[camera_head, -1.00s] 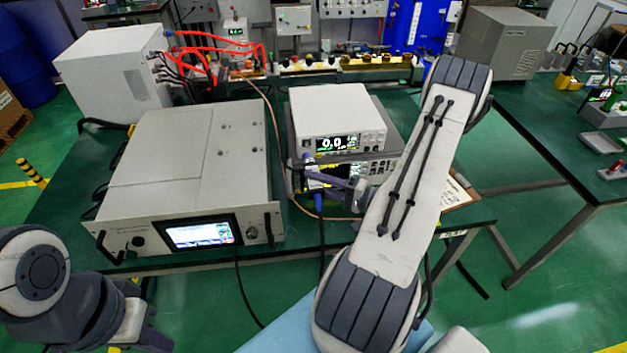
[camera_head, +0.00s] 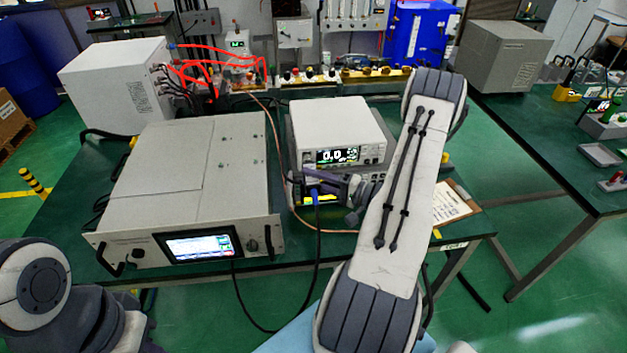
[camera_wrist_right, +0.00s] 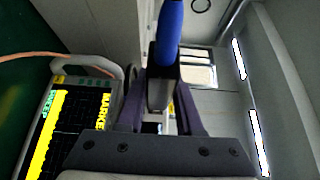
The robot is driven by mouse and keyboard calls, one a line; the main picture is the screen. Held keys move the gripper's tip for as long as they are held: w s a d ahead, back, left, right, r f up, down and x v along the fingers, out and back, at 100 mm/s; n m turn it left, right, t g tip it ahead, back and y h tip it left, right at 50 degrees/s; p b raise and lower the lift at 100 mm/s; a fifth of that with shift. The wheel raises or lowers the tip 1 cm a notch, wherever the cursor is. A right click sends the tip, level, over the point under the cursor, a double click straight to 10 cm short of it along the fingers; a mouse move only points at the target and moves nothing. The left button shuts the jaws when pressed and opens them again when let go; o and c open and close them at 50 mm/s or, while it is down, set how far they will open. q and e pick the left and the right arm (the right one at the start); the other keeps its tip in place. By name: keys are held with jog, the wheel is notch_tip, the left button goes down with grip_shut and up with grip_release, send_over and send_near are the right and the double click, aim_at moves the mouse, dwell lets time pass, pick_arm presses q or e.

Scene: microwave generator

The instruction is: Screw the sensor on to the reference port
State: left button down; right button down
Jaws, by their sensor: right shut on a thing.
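The power meter (camera_head: 345,121), with 0.0 on its display, sits on top of another instrument. My right gripper (camera_head: 308,180) is in front of the lower part of this stack, at its left side. In the right wrist view the gripper (camera_wrist_right: 160,90) is shut on the sensor (camera_wrist_right: 163,78), a dark and metallic body with a blue end (camera_wrist_right: 170,30).
A wide grey unit (camera_head: 190,170) with a lit screen stands left of the meter. The lower instrument's yellow and black screen (camera_wrist_right: 65,125) is close to the gripper in the wrist view. A clipboard (camera_head: 455,203) lies right of my forearm. A thin copper-coloured cable crosses the table.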

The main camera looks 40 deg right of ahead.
jog(key=shift+b, duration=0.75)
dwell(1.8)
jog(key=shift+w+d, duration=0.3)
jog(key=shift+w, duration=0.1)
dwell(0.5)
jog(key=shift+c, duration=2.4)
grip_release()
jog(key=b+v, duration=0.3)
jog(key=v, duration=0.7)
jog(key=shift+s+b, duration=0.25)
jog(key=shift+b, duration=0.05)
jog(key=shift+d, duration=0.1)
